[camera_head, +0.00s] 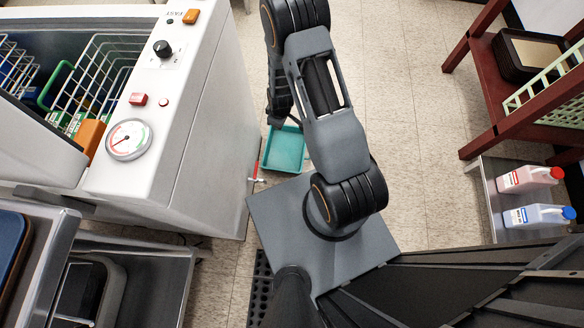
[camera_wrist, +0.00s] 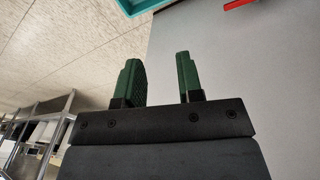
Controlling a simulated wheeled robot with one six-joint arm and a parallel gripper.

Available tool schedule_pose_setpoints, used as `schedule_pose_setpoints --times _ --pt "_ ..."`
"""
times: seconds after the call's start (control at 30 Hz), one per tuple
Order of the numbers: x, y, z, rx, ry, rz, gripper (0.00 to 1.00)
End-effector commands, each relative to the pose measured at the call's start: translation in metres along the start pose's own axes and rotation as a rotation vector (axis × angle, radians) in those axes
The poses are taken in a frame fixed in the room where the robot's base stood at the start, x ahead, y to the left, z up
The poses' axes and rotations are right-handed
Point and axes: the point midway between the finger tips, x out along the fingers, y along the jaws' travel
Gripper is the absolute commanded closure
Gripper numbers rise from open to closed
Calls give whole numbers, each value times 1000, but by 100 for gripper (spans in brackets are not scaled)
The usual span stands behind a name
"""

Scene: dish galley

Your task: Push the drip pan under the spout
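The drip pan (camera_head: 284,150) is a teal, shallow square tray on the floor beside the white machine, partly covered by my arm in the head view. Its edge also shows at the top of the wrist view (camera_wrist: 145,5). A small red and white part (camera_head: 257,176), possibly the spout, sticks out low from the machine's side near the pan; a red piece (camera_wrist: 240,4) shows at the wrist view's top edge. My gripper (camera_wrist: 160,75) has two green fingers standing apart with nothing between them. In the head view it is mostly hidden by the arm, near the pan's far edge; contact cannot be told.
The white machine (camera_head: 205,110) with a gauge and racks stands left. A steel cart (camera_head: 150,270) is at the lower left. A dark red rack (camera_head: 480,90) and a low shelf with two jugs (camera_head: 528,178) stand right. Tiled floor (camera_head: 400,120) between is clear.

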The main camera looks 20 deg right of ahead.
Motion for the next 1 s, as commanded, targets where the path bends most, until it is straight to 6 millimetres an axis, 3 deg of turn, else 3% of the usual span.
schedule_pose_setpoints --times 0.03,0.1,0.2,0.4,0.6,1.0 --pt "51 -11 15 -32 -19 -10 66" --pt "94 -22 30 -77 -35 -11 66" --pt "145 -37 51 -136 -54 -12 66" --pt "209 -61 83 -219 -80 -14 66" --pt "233 -72 98 -255 -91 -15 66" --pt "235 -73 100 -261 -93 -15 66"
